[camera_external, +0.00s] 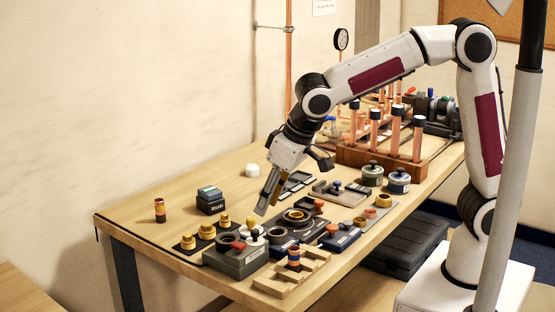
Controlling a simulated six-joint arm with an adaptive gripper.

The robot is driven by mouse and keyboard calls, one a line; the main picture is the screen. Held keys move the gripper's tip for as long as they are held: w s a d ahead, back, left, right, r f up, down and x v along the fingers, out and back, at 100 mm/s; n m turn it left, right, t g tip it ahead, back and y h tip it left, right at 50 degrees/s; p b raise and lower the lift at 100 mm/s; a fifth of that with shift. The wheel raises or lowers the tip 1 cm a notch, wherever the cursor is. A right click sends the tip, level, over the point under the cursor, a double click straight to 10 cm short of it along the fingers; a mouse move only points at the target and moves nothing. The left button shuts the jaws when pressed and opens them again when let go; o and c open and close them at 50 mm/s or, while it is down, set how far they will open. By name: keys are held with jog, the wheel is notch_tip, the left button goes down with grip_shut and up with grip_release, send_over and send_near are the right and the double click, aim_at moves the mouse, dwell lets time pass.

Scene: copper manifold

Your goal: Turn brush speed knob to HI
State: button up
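My gripper (264,208) points down over the front part of the wooden table, seen from the side. Its fingertips are just above a grey box (225,262) with a red ring (237,246) and a pale knob (251,232) on top. A small yellow part shows above that knob. I cannot tell whether the fingertips touch it. The labels are too small to read, so I cannot tell for certain which knob is the brush speed knob or where it points. The gap between the fingers is not clear.
Brass fittings (206,230) stand left of the grey box. A dark blue box with a red knob (333,229) and a wooden holder (293,272) are to its right. Upright copper pipes (395,134) stand in a rack behind. The table's left part is mostly clear.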

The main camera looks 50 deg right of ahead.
aim_at(255, 230)
jog(key=shift+x, duration=3.9)
grip_shut()
